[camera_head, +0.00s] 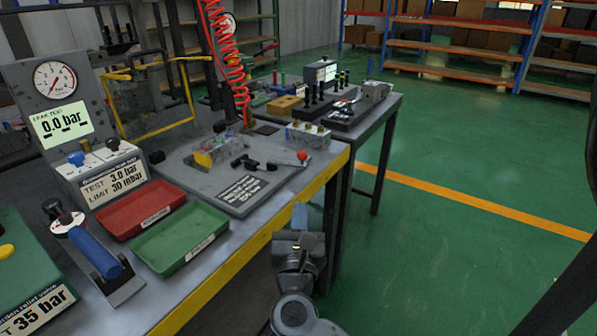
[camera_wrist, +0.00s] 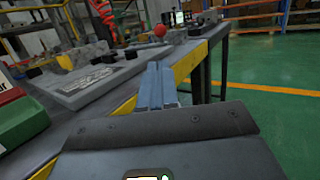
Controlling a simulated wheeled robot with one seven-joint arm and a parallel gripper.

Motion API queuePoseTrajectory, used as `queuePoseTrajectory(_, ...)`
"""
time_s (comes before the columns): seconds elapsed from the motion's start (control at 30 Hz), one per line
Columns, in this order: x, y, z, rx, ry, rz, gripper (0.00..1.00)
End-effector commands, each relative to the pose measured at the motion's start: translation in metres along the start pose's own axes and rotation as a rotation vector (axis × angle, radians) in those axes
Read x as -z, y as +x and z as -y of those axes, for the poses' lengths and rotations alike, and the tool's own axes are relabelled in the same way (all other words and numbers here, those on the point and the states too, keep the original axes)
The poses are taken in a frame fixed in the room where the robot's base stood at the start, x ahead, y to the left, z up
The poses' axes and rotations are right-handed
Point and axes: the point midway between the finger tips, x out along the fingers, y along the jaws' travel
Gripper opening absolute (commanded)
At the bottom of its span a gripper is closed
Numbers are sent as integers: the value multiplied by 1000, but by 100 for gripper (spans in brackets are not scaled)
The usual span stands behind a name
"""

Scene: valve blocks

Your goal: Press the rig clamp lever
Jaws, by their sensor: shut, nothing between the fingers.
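The rig clamp lever appears to be the one with the red ball knob (camera_head: 302,155) on the grey rig plate (camera_head: 237,194), near the yellow bench edge. The knob also shows in the wrist view (camera_wrist: 160,30), beyond the fingertips. My gripper (camera_head: 299,213) is shut and empty, its fingers together and pointing forward. It is beside the yellow front edge of the bench, apart from the lever. In the wrist view my gripper (camera_wrist: 157,85) points along that edge, with the knob above the fingertips in the picture.
A green tray (camera_head: 178,238) and a red tray (camera_head: 141,209) lie left of the rig plate. A blue-handled lever (camera_head: 95,252) stands at the front left. A block with brass fittings (camera_head: 307,134) stands behind the knob. The green floor at right is clear.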

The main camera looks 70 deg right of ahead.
Motion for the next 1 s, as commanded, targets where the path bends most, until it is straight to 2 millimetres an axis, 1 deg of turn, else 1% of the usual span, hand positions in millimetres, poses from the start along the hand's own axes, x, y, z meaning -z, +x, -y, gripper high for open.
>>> queuePoseTrajectory(0.23,-1,3,0,-1,-3,1,0)
queuePoseTrajectory(0.37,-1,16,0,0,-3,1,0)
queuePoseTrajectory(0.47,-2,33,0,0,-2,3,0)
queuePoseTrajectory(0.8,-2,99,0,1,-4,2,0)
queuePoseTrajectory(1.0,-2,127,0,0,-3,2,0)
